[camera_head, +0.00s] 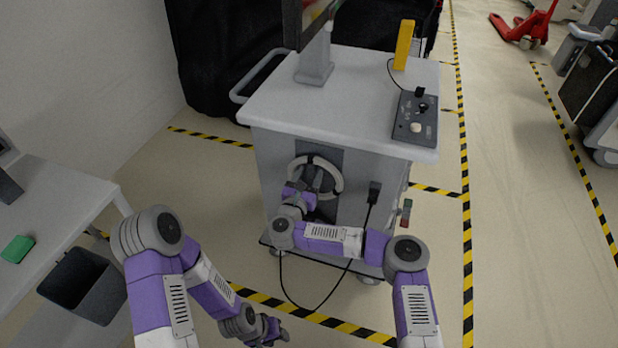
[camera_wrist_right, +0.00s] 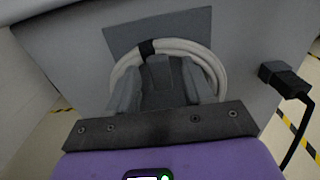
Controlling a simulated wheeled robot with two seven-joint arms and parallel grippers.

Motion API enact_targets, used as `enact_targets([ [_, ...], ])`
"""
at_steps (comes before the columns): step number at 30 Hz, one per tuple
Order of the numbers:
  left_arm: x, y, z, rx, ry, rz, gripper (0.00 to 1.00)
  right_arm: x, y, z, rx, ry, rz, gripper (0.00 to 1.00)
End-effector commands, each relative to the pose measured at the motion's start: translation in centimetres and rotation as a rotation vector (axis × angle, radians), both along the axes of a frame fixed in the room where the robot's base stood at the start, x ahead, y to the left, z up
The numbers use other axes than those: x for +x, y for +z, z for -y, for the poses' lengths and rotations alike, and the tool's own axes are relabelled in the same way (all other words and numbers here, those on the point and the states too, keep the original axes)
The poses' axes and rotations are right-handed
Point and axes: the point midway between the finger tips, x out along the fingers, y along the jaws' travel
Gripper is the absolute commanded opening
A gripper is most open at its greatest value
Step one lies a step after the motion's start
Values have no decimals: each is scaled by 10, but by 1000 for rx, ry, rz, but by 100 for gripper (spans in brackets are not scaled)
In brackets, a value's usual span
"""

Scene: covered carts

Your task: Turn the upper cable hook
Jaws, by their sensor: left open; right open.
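A pale cable coil (camera_head: 338,180) hangs on the dark front panel of the grey cart; it also fills the middle of the right wrist view (camera_wrist_right: 212,62). A small black piece (camera_wrist_right: 147,47) crosses the coil's top; I cannot tell whether it is the upper hook or a strap. My right gripper (camera_head: 313,180) is open in front of the coil. In the right wrist view its fingers (camera_wrist_right: 160,85) stand apart, with a grey block between them that may be a hook. Contact is unclear. My left gripper (camera_head: 275,332) is open, low near the floor, away from the cart.
A black plug (camera_head: 374,190) with a hanging cord is right of the coil. The cart's white top (camera_head: 340,105) carries a control box (camera_head: 415,118) and a yellow post (camera_head: 403,45). A white table (camera_head: 50,210) and a dark bin (camera_head: 85,284) stand at left.

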Motion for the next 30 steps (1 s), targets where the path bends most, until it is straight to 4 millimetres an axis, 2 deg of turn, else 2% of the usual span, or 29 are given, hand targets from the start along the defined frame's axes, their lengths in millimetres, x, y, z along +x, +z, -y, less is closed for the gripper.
enact_targets([
  [6, 0, 0, 0, 0, 0, 0, 43, 0, 1, 0, -1, 1, 0, 51],
  [8, 0, 0, 0, 0, 0, 0, 43, 0, 1, 0, -1, 1, 0, 43],
  [15, 0, 0, 0, 0, 0, 0, 43, 0, 0, 0, -1, 2, 0, 7],
  [17, 0, 0, 0, 0, 0, 0, 43, 0, 0, 0, -1, 2, 0, 0],
  [30, 0, 7, 0, 0, 0, 0, 43, 1, 2, -2, -94, 2, -29, 0],
])
